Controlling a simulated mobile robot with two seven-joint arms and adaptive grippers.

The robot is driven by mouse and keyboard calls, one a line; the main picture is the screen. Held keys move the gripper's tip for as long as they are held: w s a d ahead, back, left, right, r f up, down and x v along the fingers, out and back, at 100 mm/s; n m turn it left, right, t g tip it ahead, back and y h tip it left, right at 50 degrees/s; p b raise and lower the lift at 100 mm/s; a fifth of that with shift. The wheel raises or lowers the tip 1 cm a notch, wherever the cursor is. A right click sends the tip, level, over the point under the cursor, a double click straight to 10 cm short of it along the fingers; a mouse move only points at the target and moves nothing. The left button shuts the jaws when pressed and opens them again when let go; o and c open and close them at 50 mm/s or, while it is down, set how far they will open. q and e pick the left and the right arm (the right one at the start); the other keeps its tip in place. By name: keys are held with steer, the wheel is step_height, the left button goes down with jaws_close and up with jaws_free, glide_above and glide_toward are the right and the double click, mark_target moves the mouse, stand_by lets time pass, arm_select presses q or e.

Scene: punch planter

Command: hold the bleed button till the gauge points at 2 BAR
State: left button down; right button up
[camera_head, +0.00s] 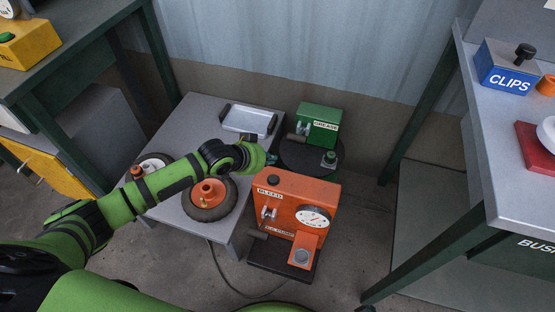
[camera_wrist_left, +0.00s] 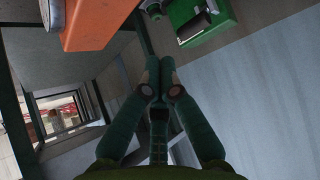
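The orange machine (camera_head: 285,205) labelled BLEED stands on a dark base on the floor. A black round button (camera_head: 273,180) sits on its top, just above the BLEED label. Its white round gauge (camera_head: 313,218) faces up and forward; the needle reading is too small to tell. My left gripper (camera_head: 270,158) is above and behind the machine, a little apart from the button. In the left wrist view the left gripper's fingers (camera_wrist_left: 158,68) are together with nothing between them, and part of the orange machine (camera_wrist_left: 95,22) shows at upper left. My right gripper is not in view.
A green GREASE machine (camera_head: 318,125) stands just behind, on a round dark base. A low grey table (camera_head: 190,125) with a tray (camera_head: 247,120) and wheels (camera_head: 208,198) lies under my left arm. A bench with a blue CLIPS box (camera_head: 507,70) stands right.

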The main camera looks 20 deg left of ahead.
mark_target(270, 179)
arm_select(q)
steer(key=f+b, duration=0.2)
steer(key=b, duration=0.1)
steer(key=f+b, duration=0.2)
steer(key=f, duration=0.1)
steer(key=f+b, duration=0.2)
steer(key=b, duration=0.1)
steer(key=shift+w+f+b, duration=0.15)
steer(key=shift+w+b, duration=0.15)
steer(key=shift+w, duration=0.1)
steer(key=shift+f, duration=0.4)
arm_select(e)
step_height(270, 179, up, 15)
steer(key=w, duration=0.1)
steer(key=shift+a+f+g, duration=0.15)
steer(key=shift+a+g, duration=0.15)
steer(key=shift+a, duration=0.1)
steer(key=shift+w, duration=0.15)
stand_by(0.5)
arm_select(q)
steer(key=shift+f, duration=0.4)
